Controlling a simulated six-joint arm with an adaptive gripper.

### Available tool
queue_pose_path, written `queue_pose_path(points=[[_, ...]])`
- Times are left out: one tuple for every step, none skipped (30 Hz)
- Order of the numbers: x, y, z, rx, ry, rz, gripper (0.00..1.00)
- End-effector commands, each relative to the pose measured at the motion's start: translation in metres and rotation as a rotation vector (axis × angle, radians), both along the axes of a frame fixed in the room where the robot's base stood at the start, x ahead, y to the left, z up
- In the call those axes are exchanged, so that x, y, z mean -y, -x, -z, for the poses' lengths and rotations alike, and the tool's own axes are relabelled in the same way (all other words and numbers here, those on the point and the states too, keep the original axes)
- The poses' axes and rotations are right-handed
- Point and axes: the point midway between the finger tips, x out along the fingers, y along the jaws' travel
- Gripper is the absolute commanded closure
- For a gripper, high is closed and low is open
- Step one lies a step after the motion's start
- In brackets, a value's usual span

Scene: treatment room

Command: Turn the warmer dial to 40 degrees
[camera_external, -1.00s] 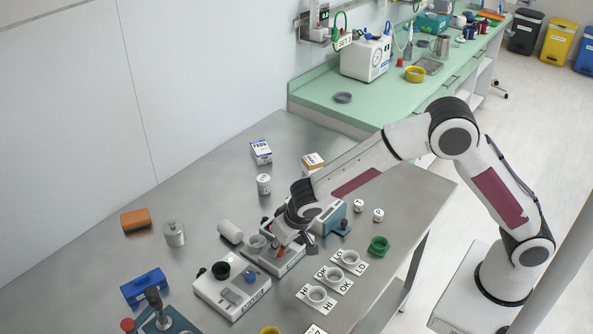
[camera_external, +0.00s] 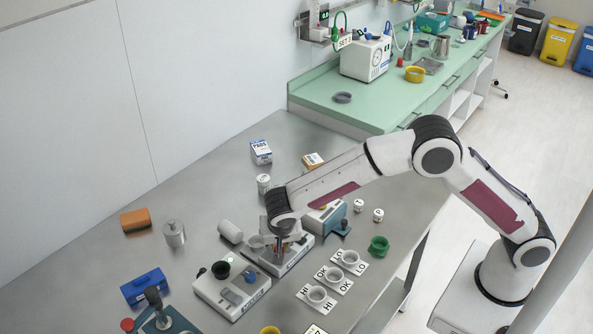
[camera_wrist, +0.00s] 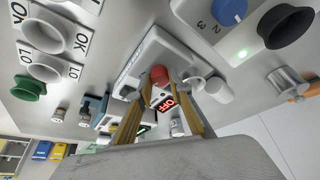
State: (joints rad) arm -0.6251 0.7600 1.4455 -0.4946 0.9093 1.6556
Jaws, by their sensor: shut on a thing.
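The warmer is a white unit (camera_external: 292,262) with a small pale cup on it, in the middle of the steel table. In the wrist view its red knob (camera_wrist: 159,75), seemingly the dial, sits between my fingertips. A red-lit display (camera_wrist: 166,103), which seems to read OFF, shows between the fingers. My gripper (camera_external: 281,252) points down onto this unit. In the wrist view my gripper (camera_wrist: 160,83) is shut on the red knob. The dial's scale and pointer are hidden or too small to read.
A second white unit (camera_external: 216,292) with a black cup, blue dial (camera_wrist: 229,11) and green light stands close beside the warmer. A blue-grey device (camera_external: 333,217) stands on the other side. Labelled white cups (camera_external: 334,276) and a green cup (camera_external: 379,245) stand towards the near edge.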

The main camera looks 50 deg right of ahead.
Motion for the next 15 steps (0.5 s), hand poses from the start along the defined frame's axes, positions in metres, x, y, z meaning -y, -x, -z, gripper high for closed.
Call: queue_pose_path(points=[[0.0001,0.0019,0.0022,-0.006,0.003,0.017,1.0],[0.0002,0.0022,0.0022,-0.006,0.002,0.025,1.0],[0.0001,0.0021,0.0021,-0.006,0.002,0.034,1.0],[0.0,0.002,0.0021,-0.007,0.002,0.038,1.0],[-0.0001,0.0019,0.002,-0.006,0.001,0.042,1.0],[-0.0002,0.0019,0.002,-0.006,0.001,0.046,1.0],[-0.0002,0.0019,0.002,-0.006,0.001,0.049,1.0],[-0.0002,0.0019,0.002,-0.006,0.001,0.051,1.0],[-0.0003,0.002,0.002,-0.006,0.001,0.052,1.0],[-0.0003,0.002,0.002,-0.006,0.001,0.052,1.0],[-0.0003,0.002,0.002,-0.006,0.001,0.052,1.0],[-0.0003,0.002,0.002,-0.006,0.001,0.052,1.0],[-0.0003,0.002,0.002,-0.006,0.001,0.052,1.0],[-0.0003,0.002,0.002,-0.006,0.001,0.052,1.0],[-0.0003,0.002,0.0021,-0.006,0.001,0.052,1.0]])
